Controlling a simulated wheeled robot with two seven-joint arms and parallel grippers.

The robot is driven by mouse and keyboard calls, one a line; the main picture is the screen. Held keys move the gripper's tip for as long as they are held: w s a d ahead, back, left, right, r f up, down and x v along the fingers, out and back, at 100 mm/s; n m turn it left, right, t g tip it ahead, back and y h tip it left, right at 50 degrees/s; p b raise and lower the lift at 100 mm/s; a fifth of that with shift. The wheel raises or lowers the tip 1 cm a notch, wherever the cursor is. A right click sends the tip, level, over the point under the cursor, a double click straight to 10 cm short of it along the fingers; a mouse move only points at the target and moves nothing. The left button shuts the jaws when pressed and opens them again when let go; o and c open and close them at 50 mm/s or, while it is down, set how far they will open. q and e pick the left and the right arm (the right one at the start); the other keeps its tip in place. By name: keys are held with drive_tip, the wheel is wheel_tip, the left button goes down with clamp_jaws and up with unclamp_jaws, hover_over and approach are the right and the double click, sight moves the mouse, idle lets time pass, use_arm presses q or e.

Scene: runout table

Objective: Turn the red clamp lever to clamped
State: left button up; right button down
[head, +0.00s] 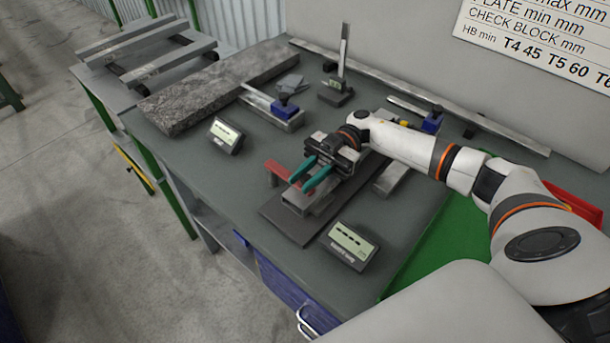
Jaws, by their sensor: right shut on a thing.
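The red clamp lever (276,168) shows as a red bar sticking out to the left of my right gripper, with more red between the fingers. My right gripper (307,177) has teal fingers and is shut on the lever. It reaches in from the right, above a grey metal block (312,205) on a dark base plate (284,224). The gripper body hides the lever's pivot and part of the block. My left gripper is not in view.
A digital readout (351,244) stands in front of the base plate and another (226,136) at left. Behind are a stone slab (190,100), a blue-topped gauge (285,108) and an upright stand (340,75). The table (215,180) is clear at front left.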

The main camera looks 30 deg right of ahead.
drive_tip(key=c, duration=1.2)
unclamp_jaws()
drive_tip(key=shift+c, duration=0.2)
drive_tip(key=shift+w+d+f+b, duration=0.15)
drive_tip(key=shift+w+d+b, duration=0.05)
drive_tip(key=shift+d+b, duration=0.15)
drive_tip(key=b+v, duration=0.4)
drive_tip(key=v, duration=0.6)
drive_tip(key=shift+w+d, duration=0.1)
drive_tip(key=shift+d, duration=0.05)
drive_tip(key=shift+w+d, duration=0.1)
drive_tip(key=shift+d, duration=0.3)
